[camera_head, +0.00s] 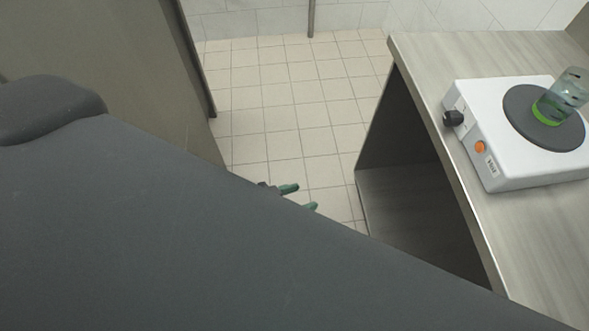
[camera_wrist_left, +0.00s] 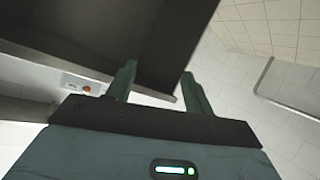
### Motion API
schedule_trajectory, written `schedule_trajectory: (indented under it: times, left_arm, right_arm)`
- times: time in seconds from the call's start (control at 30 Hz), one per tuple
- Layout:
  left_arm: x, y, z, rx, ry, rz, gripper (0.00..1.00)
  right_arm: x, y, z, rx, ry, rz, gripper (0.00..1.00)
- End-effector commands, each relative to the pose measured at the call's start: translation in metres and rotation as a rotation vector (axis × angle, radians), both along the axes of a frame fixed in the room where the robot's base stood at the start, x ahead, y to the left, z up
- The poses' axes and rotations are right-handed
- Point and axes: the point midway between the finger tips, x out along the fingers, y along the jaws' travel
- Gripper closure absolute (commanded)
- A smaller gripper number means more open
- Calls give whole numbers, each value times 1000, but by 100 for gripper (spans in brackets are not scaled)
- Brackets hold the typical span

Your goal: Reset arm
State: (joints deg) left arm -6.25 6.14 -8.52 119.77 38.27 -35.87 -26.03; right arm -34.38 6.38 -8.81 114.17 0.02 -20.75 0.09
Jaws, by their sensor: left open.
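My left gripper (camera_head: 301,197) shows only at its fingertips in the head view, past the edge of my large dark grey arm, above the tiled floor. In the left wrist view the two green fingers (camera_wrist_left: 160,88) stand apart with nothing between them. The gripper is open and empty, and it is clear of the counter. My right gripper is in neither view.
A grey counter (camera_head: 425,62) with an open shelf space below stands at the right. On it is a white hot plate (camera_head: 500,171) holding a clear container (camera_head: 567,92) with a green base. Tiled floor (camera_head: 290,100) is free between the counter and a brown panel (camera_head: 150,60).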

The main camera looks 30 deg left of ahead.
Motion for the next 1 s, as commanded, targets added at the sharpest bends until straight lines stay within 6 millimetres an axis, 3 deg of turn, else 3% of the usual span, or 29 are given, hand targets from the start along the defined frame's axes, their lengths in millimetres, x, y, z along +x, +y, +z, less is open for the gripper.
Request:
schedule_trajectory:
  times: [0.53, 0.67, 0.83, 1.0]
  left_arm:
    - [-6, 3, -4, 11, 15, 13, 48]
    - [-37, 18, -23, 69, 80, 77, 48]
    - [-100, 45, -49, 181, 165, 170, 48]
    - [-153, 62, -62, 265, 205, 214, 48]
  right_arm:
    - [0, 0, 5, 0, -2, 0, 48]
    - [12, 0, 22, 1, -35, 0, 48]
    - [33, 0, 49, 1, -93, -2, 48]
    - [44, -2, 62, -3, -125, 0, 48]
